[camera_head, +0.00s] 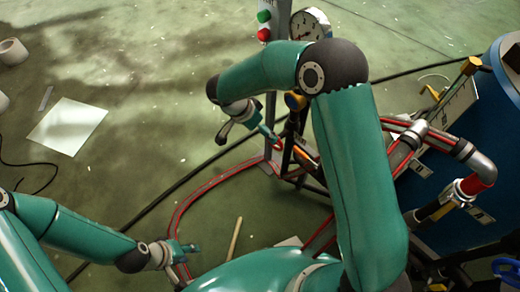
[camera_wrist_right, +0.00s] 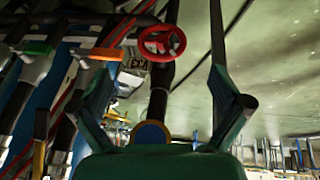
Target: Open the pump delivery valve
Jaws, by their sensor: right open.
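A red handwheel (camera_wrist_right: 162,43) sits on dark pipework in the right wrist view, between the fingers of my right gripper (camera_wrist_right: 170,30) and ahead of its palm. The fingers are spread and hold nothing. In the head view my right gripper (camera_head: 270,133) points down and right at the pipe stand, with a bit of red (camera_head: 278,143) at its tips. I cannot tell whether they touch. My left gripper (camera_head: 186,250) is low at the left above the floor, too small to tell its jaw state.
Orange (camera_wrist_right: 103,54) and green (camera_wrist_right: 37,48) valve handles sit left of the red wheel. A pressure gauge (camera_head: 311,24) and a post with green (camera_head: 264,16) and red (camera_head: 264,34) buttons stand behind. A blue vessel (camera_head: 490,130) is at the right. Red hose (camera_head: 185,205) crosses the floor.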

